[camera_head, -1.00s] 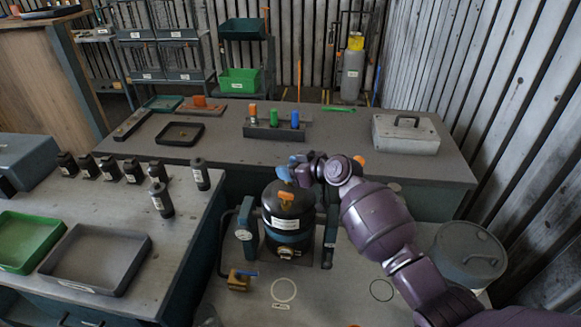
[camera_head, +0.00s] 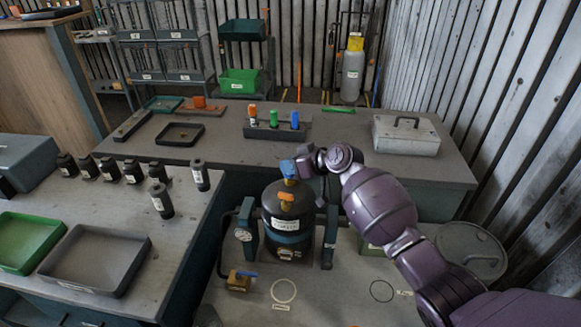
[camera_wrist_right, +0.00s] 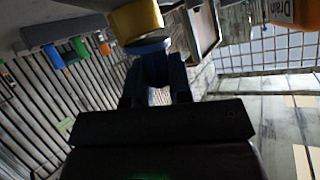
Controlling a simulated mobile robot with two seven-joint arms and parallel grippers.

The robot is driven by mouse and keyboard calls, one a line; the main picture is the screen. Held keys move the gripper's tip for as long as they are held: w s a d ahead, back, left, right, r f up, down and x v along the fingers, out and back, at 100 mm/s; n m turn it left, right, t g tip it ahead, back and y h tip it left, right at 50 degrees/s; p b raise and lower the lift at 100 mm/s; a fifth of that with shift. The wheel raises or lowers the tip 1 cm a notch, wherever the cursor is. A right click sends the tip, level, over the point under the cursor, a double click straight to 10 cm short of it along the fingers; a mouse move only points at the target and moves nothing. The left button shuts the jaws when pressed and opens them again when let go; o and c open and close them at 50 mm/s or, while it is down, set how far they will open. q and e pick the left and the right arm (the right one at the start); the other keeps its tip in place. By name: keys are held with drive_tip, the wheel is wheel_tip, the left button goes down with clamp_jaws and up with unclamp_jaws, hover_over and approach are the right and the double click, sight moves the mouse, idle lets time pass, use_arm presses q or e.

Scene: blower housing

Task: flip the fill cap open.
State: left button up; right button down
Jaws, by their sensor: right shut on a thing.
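The blue fill cap (camera_head: 288,167) sits at the top of a short yellow neck (camera_head: 290,182) on the dark, round-bodied vessel (camera_head: 287,215). My right gripper (camera_head: 300,166) reaches in from the right at the height of the cap. In the right wrist view, the blue cap (camera_wrist_right: 148,47) lies against the end of the yellow neck (camera_wrist_right: 135,18), and my right gripper's dark fingers (camera_wrist_right: 155,80) are shut on its blue part. How far the cap is tilted is unclear. My left gripper is not in view.
An orange handle (camera_head: 287,197) is on the vessel just below the neck. A grey drum (camera_head: 470,252) stands at the right. Black cylinders (camera_head: 160,200) and trays (camera_head: 98,262) cover the left table.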

drive_tip(key=shift+w+d+r+m+g, duration=0.15)
drive_tip(key=shift+w+m+g, duration=0.3)
drive_tip(key=shift+m+g, duration=0.25)
drive_tip(key=shift+w+r+m+g, duration=0.1)
drive_tip(key=shift+w+m+g, duration=0.35)
drive_tip(key=shift+g, duration=0.35)
drive_tip(key=c, duration=1)
unclamp_jaws()
drive_tip(key=b+v, duration=0.1)
drive_tip(key=v, duration=0.9)
drive_tip(key=shift+s+d+r, duration=0.15)
drive_tip(key=shift+d+r, duration=0.05)
drive_tip(key=shift+d, duration=0.15)
